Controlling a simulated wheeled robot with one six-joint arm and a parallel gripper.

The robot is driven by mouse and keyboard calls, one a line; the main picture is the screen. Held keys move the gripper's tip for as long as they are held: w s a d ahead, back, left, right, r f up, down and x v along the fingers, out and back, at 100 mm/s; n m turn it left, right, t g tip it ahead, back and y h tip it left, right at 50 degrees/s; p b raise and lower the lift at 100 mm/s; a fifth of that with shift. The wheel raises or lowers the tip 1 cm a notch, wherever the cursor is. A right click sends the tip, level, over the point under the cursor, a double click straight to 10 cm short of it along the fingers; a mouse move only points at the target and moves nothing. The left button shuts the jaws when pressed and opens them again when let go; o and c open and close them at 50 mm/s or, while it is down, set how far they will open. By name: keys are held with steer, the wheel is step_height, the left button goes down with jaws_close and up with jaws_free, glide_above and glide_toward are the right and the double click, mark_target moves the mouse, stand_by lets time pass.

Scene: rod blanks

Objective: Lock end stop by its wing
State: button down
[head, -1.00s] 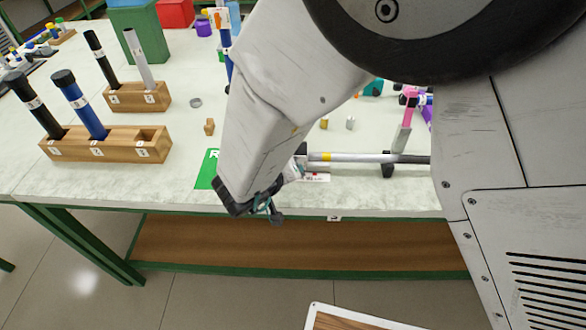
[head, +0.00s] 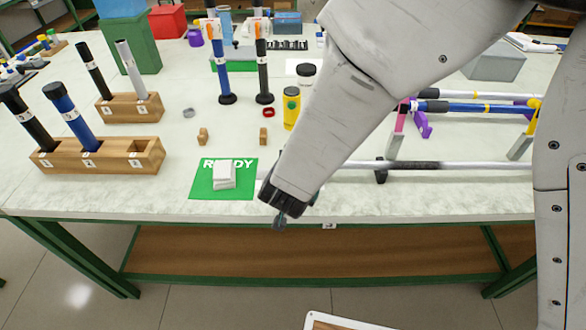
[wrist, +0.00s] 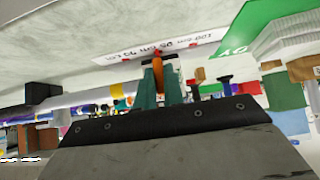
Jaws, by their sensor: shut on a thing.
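My gripper (head: 280,218) is at the front edge of the bench, just right of the green mat. In the wrist view its teal fingers (wrist: 160,84) are shut on a small orange wing (wrist: 158,72). The body of the end stop behind the wing is mostly hidden by the fingers; a dark piece shows beside it. A printed white strip (wrist: 165,48) runs just beyond the fingertips. A grey rod (head: 450,166) lies level to the right of my gripper, across a black support (head: 380,171).
A green READY mat (head: 203,186) bears a white block (head: 224,175) to the left. Wooden racks (head: 108,158) with upright rods stand farther left. Upright rods, a yellow jar (head: 291,108) and a pink-legged stand (head: 396,133) with rods lie behind. The bench front edge is close.

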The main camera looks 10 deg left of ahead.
stand_by(0.4)
steer(key=c, duration=1.5)
jaws_free()
steer(key=v, duration=0.7)
steer(key=shift+s+r, duration=0.25)
steer(key=shift+r, duration=0.05)
steer(key=shift+d, duration=0.1)
